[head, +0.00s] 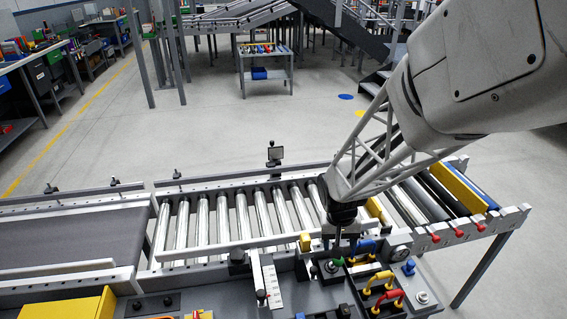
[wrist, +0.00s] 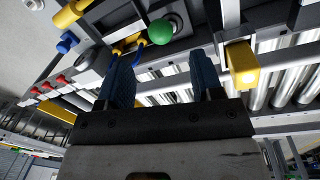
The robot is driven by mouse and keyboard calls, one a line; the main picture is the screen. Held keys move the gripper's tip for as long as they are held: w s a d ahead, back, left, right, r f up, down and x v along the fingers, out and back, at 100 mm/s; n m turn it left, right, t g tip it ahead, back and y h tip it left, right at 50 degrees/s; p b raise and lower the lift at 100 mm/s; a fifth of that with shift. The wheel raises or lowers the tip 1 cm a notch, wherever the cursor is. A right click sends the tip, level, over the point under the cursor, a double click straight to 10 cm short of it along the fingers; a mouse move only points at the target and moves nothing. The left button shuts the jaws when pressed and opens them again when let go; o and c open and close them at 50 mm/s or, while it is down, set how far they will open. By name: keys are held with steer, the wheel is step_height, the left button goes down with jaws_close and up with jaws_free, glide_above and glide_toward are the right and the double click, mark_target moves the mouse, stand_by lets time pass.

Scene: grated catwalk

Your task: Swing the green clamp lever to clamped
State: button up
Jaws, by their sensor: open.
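The green clamp lever (head: 333,265) shows in the head view as a small green knob on the dark fixture panel in front of the rollers, just below my gripper (head: 339,246). In the wrist view, the lever's round green knob (wrist: 160,31) sits beyond the fingertips, roughly between the two blue fingers. My gripper (wrist: 158,62) is open with nothing between its fingers, and it appears apart from the knob. The lever's arm and pivot are mostly hidden, so I cannot tell its angle.
A yellow block (head: 305,242) and a blue part (head: 366,246) flank the gripper. Yellow (head: 379,281) and red (head: 388,299) handles stand to the right of the lever. A white scale plate (head: 271,282) lies left. The roller conveyor (head: 222,222) runs behind; its left rollers are clear.

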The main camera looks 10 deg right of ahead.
mark_target(336, 263)
steer(key=shift+s+d+f, duration=0.1)
steer(key=shift+d+f, duration=0.1)
steer(key=shift+f, duration=1.75)
steer(key=shift+d+f, duration=0.15)
steer(key=shift+f, duration=1.75)
steer(key=shift+c, duration=0.3)
steer(key=c, duration=0.8)
steer(key=shift+c, duration=0.2)
